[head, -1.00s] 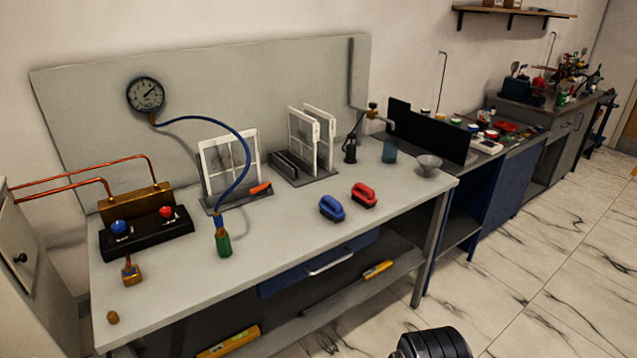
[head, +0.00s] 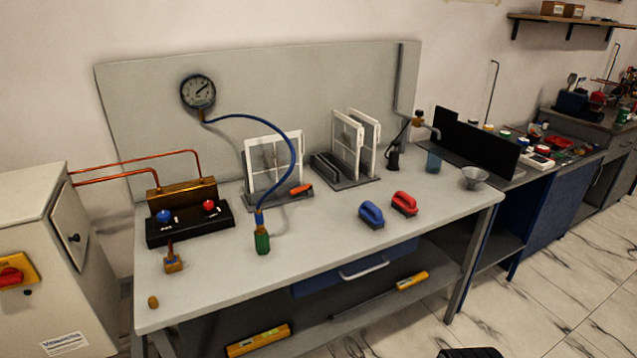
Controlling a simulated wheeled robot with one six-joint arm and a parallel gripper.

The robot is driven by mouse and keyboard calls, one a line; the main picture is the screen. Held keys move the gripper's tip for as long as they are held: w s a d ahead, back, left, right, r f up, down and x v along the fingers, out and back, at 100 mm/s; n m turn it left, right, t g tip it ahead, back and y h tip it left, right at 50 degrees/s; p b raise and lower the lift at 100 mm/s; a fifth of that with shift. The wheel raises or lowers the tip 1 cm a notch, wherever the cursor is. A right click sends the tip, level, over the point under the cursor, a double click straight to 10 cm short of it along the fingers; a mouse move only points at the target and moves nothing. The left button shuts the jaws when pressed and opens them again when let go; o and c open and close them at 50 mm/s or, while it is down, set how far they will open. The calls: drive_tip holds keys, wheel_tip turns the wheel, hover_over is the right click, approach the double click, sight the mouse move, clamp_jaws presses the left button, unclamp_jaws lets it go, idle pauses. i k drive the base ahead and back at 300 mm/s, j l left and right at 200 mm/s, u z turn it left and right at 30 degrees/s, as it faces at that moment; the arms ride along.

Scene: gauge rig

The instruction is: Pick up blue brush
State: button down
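The blue brush (head: 371,214) lies on the grey workbench (head: 330,245), right of its middle and near the front edge. It has a blue looped handle on a dark base. A similar red brush (head: 404,203) lies just to its right and slightly farther back, with a small gap between them. A dark, ribbed part of my arm shows at the bottom edge of the head view. My gripper's fingers are not in view.
A green-handled tool (head: 262,238) on the blue hose stands left of the brushes. White framed panels (head: 350,145) stand behind them. A grey funnel (head: 475,177) is near the right end. The bench front around the brushes is clear.

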sight(371, 213)
drive_tip(key=i+l+u, duration=0.1)
drive_tip(key=i, duration=0.4)
drive_tip(key=i+l+u, duration=0.15)
drive_tip(key=i, duration=0.35)
drive_tip(key=i+l+u, duration=0.1)
drive_tip(key=i+l, duration=0.25)
drive_tip(key=i, duration=0.1)
